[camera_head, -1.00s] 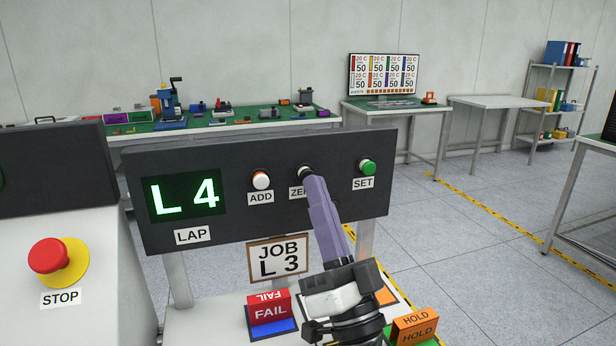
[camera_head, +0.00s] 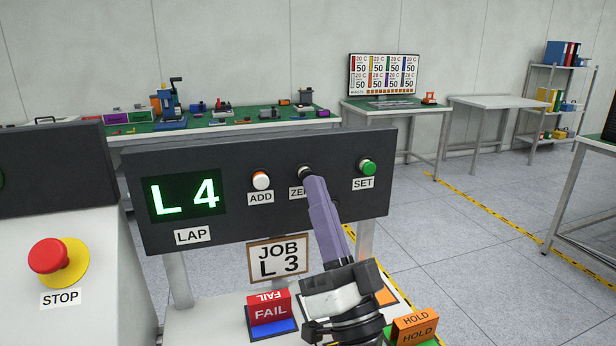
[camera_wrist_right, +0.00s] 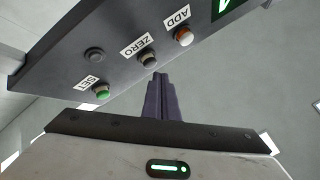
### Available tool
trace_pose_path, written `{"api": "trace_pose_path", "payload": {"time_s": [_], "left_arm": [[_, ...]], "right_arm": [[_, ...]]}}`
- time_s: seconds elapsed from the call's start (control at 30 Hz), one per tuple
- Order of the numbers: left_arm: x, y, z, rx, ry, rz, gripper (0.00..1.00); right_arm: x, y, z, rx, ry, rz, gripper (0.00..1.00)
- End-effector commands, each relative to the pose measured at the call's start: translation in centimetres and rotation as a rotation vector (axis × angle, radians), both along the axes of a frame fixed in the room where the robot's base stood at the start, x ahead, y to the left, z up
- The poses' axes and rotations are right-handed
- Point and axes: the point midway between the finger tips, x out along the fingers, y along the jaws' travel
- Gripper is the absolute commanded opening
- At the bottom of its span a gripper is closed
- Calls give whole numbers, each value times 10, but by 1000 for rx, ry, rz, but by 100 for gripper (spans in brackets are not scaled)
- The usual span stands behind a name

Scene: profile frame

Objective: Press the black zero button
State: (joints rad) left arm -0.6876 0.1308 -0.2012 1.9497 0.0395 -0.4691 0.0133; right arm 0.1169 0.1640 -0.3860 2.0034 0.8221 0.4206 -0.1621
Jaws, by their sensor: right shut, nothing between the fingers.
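The black zero button (camera_head: 305,171) is on the dark panel (camera_head: 235,226), above a ZERO label partly hidden by my right gripper. It also shows in the right wrist view (camera_wrist_right: 148,60) beside its full label. My right gripper (camera_head: 311,181) has purple fingers, shut and empty, with the tips just below the button in the head view. In the right wrist view the fingertips (camera_wrist_right: 160,76) appear close to the button; I cannot tell whether they touch. The green display (camera_head: 184,196) reads L 4, above a LAP label. My left gripper is not in view.
The white ADD button (camera_head: 261,181) and green SET button (camera_head: 367,167) flank the zero button. A JOB L 3 sign (camera_head: 279,260) hangs below. A red STOP button (camera_head: 48,256) is at left. FAIL (camera_head: 270,310) and HOLD (camera_head: 415,325) blocks stand in front.

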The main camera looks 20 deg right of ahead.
Motion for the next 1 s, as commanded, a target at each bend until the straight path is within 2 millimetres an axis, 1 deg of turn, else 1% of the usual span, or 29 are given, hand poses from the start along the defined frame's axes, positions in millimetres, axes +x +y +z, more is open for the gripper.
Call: {"api": "trace_pose_path", "payload": {"time_s": [0.57,0.83,1.0], "left_arm": [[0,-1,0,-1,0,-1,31],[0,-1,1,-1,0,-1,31],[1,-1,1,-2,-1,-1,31]], "right_arm": [[0,0,0,0,0,0,0],[8,0,0,0,0,0,0],[9,0,0,0,0,0,0]]}}
